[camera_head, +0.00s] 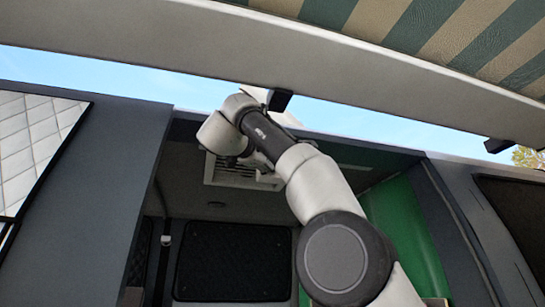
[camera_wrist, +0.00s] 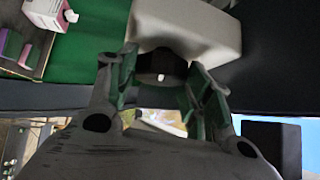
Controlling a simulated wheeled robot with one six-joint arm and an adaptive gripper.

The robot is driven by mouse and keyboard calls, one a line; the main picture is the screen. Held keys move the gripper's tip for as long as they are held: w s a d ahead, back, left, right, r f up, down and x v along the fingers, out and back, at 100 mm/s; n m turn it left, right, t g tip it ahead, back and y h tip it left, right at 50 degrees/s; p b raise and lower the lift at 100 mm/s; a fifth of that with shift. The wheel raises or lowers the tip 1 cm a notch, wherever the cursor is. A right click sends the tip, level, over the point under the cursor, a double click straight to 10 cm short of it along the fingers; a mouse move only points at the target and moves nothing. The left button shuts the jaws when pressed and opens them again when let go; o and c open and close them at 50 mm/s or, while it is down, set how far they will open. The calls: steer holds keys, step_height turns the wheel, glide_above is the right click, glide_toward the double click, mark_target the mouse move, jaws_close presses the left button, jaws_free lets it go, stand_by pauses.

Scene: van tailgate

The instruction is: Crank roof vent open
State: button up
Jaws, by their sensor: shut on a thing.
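The roof vent (camera_head: 232,174) shows in the head view as a pale slatted frame in the ceiling of the van's opening. My arm reaches up in front of it and covers its right part. In the head view the gripper is mostly hidden behind my wrist, close under the vent. In the wrist view my gripper (camera_wrist: 165,78) has its green-and-black fingers on both sides of a small dark thing (camera_wrist: 162,64), which I take for the vent crank's knob. It is shut on it. The rest of the crank is hidden, and I cannot tell how far the vent is open.
A striped awning (camera_head: 440,30) with a pale front bar (camera_head: 190,30) spans the top, close above my arm. A quilted panel (camera_head: 38,135) stands at left, a green panel (camera_head: 405,235) at right. A dark panel (camera_head: 232,262) lies deeper inside. The wrist view shows a pink-and-white box (camera_wrist: 48,12).

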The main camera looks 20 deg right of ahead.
steer(key=o, duration=1)
steer(key=shift+s+r, duration=0.15)
steer(key=shift+r, duration=0.05)
steer(key=shift+f, duration=0.1)
steer(key=v, duration=1.2)
